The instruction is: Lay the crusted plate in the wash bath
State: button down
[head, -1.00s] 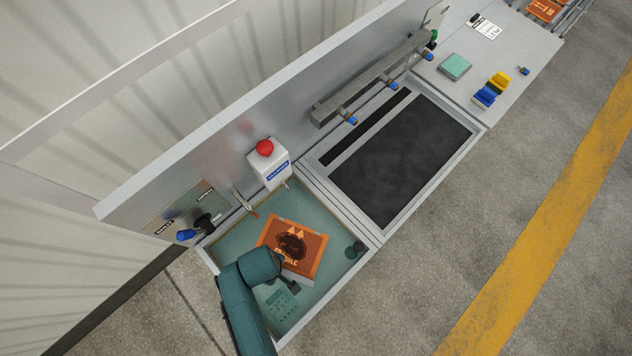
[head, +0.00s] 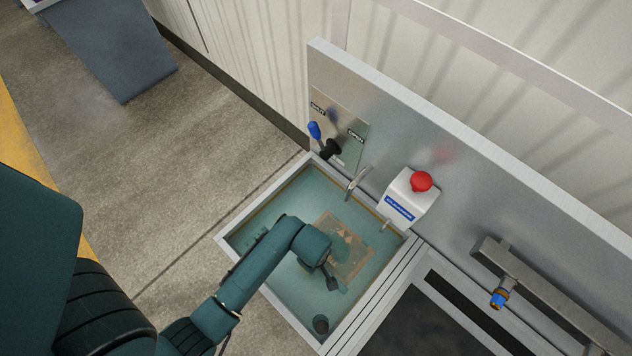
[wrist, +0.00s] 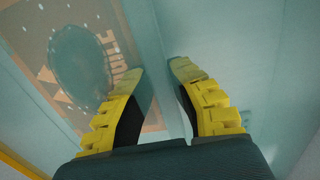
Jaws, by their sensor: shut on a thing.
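The wash bath (head: 266,197) is a square, light-rimmed basin of teal liquid. The crusted plate (head: 348,243) is in the bath, its orange print muted and tinted as if under the liquid. Its orange face with a dark round crust also fills the left of the wrist view (wrist: 38,70). My gripper (head: 331,281) is down over the bath at the plate's near edge. In the wrist view my gripper's yellow fingers (wrist: 158,72) stand either side of the plate's edge, shut on it. Whether the plate touches the bath floor cannot be told.
A dark round fitting (head: 321,324) sits in the bath's near corner. A metal spout (head: 357,182), a white box with a red button (head: 408,199) and a blue-handled lever (head: 314,131) line the back. A dark bed (head: 425,325) lies to the right.

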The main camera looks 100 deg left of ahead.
notch_tip(320, 180, down, 3)
jog(key=shift+f+b, duration=0.1)
jog(key=shift+b, duration=0.25)
jog(key=shift+w, duration=0.1)
jog(key=c, duration=1.2)
grip_release()
jog(key=shift+o, duration=0.2)
notch_tip(320, 180, up, 12)
jog(key=p, duration=0.3)
jog(key=shift+d, duration=0.15)
